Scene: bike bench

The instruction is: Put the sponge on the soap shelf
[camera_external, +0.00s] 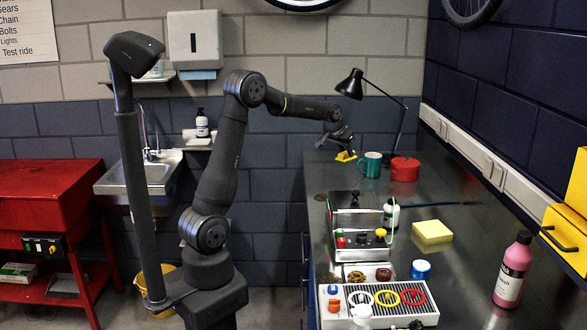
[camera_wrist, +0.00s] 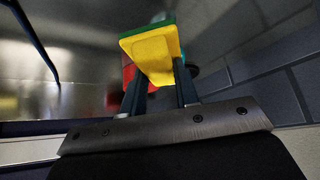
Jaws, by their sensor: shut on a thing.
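My gripper (camera_external: 343,146) is shut on the sponge (camera_external: 345,157), over the far left part of the bench. In the wrist view the sponge (camera_wrist: 153,54) is yellow with a green layer along its far edge, held between the two fingers (camera_wrist: 160,88). I cannot tell whether it touches the bench top. The soap shelf (camera_external: 195,147) is a small ledge on the wall by the sink, left of my gripper. A white soap bottle (camera_external: 202,123) with a dark pump stands on it.
A teal mug (camera_external: 371,164) and a red pot (camera_external: 404,169) stand right of the sponge. A black desk lamp (camera_external: 352,84) rises behind. The sink (camera_external: 140,177) lies left of the shelf. A yellow block (camera_external: 432,232) and pink bottle (camera_external: 513,270) are on the bench (camera_external: 460,197).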

